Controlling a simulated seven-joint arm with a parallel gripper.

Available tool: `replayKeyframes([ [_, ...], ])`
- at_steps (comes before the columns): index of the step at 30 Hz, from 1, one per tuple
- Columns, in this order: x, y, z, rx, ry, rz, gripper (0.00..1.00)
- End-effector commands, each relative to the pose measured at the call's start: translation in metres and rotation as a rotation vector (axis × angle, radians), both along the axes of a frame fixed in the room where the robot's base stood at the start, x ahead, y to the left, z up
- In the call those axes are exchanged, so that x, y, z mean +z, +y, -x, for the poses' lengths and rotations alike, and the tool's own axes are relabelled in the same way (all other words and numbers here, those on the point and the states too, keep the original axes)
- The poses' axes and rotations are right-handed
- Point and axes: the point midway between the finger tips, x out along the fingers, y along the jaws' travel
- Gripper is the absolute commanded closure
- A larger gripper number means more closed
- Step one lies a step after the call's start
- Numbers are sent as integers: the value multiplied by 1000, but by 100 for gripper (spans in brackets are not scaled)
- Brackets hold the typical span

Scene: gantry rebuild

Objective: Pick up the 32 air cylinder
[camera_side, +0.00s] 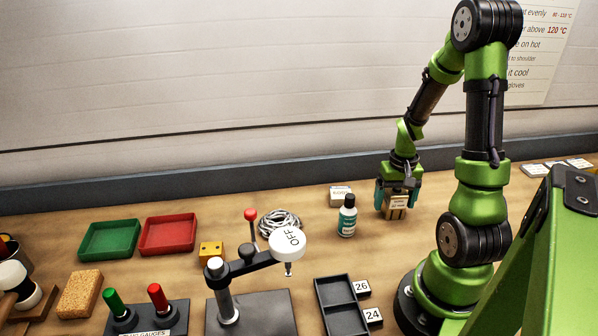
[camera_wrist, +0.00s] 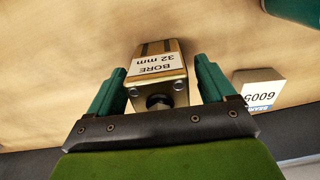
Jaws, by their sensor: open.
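The 32 air cylinder (camera_wrist: 160,75) is a tan, block-shaped body with a white label reading "BORE 32 mm" and a dark round port on its near end. In the side view the cylinder (camera_side: 395,210) is on the wooden bench below my gripper (camera_side: 397,190). My gripper is open. In the wrist view its two teal fingers (camera_wrist: 160,85) stand on either side of the cylinder, with a narrow gap visible on each side. The cylinder's far end runs out past the fingertips. Its underside is hidden.
A dark bottle (camera_side: 347,216) stands left of the cylinder, with a small labelled box (camera_side: 340,195) behind it. That box also shows right of my fingers in the wrist view (camera_wrist: 258,90). A wire coil (camera_side: 279,222) and red tray (camera_side: 168,234) lie farther left.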

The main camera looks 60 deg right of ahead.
Motion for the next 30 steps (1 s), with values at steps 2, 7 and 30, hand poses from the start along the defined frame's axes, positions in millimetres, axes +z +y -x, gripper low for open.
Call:
replayKeyframes([
  [2,-2,0,0,0,0,0,17],
  [7,-2,0,0,0,-1,1,17],
  [30,3,-1,-1,0,-3,4,92],
])
